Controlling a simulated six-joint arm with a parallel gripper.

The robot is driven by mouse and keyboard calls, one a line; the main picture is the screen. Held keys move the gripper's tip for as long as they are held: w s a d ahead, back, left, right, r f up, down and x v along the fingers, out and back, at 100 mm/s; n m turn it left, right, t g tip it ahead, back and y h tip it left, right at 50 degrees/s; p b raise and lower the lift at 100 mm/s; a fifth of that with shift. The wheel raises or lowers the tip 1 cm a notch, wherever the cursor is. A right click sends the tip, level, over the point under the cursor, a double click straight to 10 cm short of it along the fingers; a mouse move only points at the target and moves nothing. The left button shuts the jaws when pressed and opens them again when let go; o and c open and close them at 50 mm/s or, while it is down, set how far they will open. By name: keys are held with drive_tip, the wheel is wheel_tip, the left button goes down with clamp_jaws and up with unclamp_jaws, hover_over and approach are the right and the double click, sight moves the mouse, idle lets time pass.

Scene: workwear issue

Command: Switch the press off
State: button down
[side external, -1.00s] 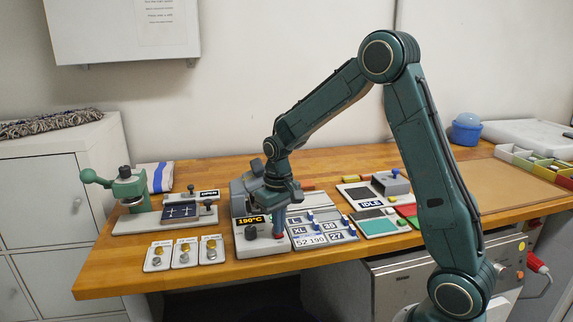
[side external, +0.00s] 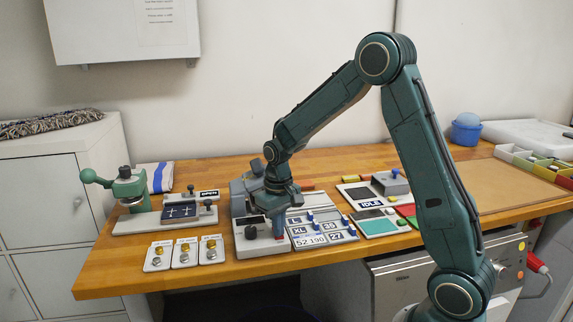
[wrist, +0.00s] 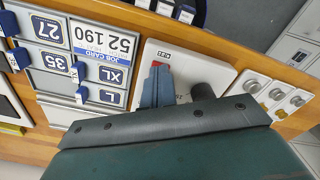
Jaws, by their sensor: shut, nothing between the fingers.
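The press has a pale front panel (side external: 262,248) with a dark display (side external: 252,219) and a black knob (side external: 251,233); its grey body (side external: 238,197) stands behind, partly hidden by my arm. My gripper (side external: 279,236) is shut and empty, pointing down at the right part of this panel. In the wrist view the blue closed fingers (wrist: 158,88) are over the panel (wrist: 190,62), at a small red switch (wrist: 158,64) that they partly cover. I cannot tell whether they touch it. The knob (wrist: 203,91) is beside the fingers.
A job card board (side external: 322,230) with blue sliders adjoins the panel on the right. Several small cards with knobs (side external: 184,252) lie to the left. A green lever tool (side external: 128,187) stands at the far left. A pad marked IDLE (side external: 369,203) lies to the right.

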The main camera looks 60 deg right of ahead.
drive_tip(key=shift+r, duration=3.5)
drive_tip(key=shift+r, duration=0.1)
drive_tip(key=s+a+r+n+t, duration=0.1)
drive_tip(key=s+a+r+t, duration=0.2)
drive_tip(key=s+a+r, duration=0.5)
drive_tip(key=s+a+r+n+t, duration=0.1)
drive_tip(key=s+r+n+t, duration=0.1)
drive_tip(key=s, duration=1.2)
drive_tip(key=shift+s+a+t, duration=0.3)
